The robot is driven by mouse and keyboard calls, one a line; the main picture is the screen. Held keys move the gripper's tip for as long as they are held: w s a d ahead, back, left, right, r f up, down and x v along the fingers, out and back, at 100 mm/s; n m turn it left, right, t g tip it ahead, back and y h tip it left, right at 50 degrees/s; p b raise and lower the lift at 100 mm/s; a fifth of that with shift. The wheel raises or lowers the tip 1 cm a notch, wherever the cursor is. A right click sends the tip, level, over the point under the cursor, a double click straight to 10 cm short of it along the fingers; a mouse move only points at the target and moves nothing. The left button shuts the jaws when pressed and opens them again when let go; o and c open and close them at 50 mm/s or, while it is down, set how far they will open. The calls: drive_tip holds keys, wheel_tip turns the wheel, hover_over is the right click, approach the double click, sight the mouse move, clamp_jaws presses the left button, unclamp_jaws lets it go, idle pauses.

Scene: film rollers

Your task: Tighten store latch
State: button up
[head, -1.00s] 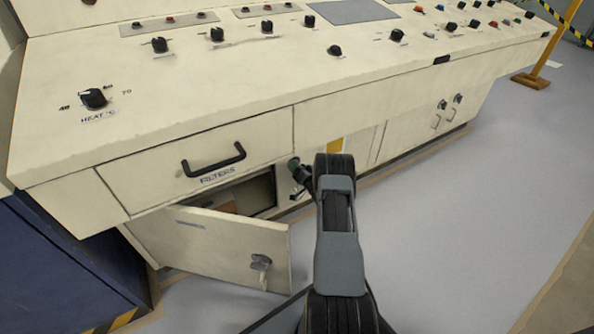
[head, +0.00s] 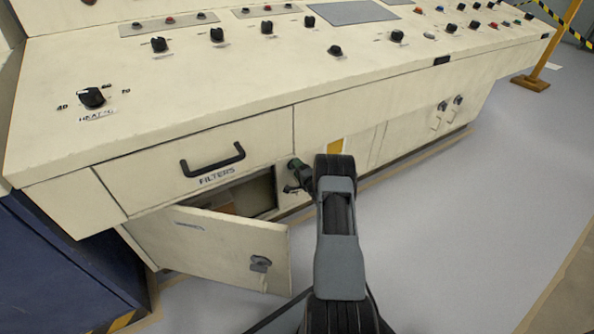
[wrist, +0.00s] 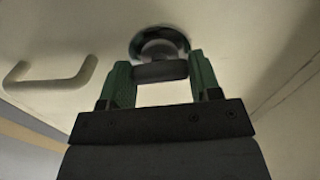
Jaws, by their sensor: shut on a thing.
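The store latch (wrist: 160,50) is a round metal fitting with a dark grip piece on a cream cabinet door, in the upper middle of the wrist view. My gripper (wrist: 160,72) has green fingers, one on each side of the dark grip piece, and is shut on it. In the head view my gripper (head: 294,174) is against the cabinet front, just right of the open compartment. There my gripper and arm hide the latch, so its angle cannot be read.
An open cabinet door (head: 205,245) with its own latch (head: 260,263) hangs left of my arm. Above it is the FILTERS drawer with a black handle (head: 213,161). A pale handle (wrist: 50,75) is left of my gripper. Two latches (head: 449,104) are farther right. Floor at right is clear.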

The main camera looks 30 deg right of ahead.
drive_tip(key=shift+m, duration=0.4)
idle(0.3)
drive_tip(key=o, duration=0.9)
drive_tip(key=s+p, duration=0.1)
drive_tip(key=s, duration=0.3)
drive_tip(key=s+p, duration=0.2)
drive_tip(key=s, duration=0.3)
drive_tip(key=s+p, duration=0.1)
drive_tip(key=s, duration=0.3)
drive_tip(key=shift+s+a+p, duration=0.3)
drive_tip(key=shift+s+a, duration=0.1)
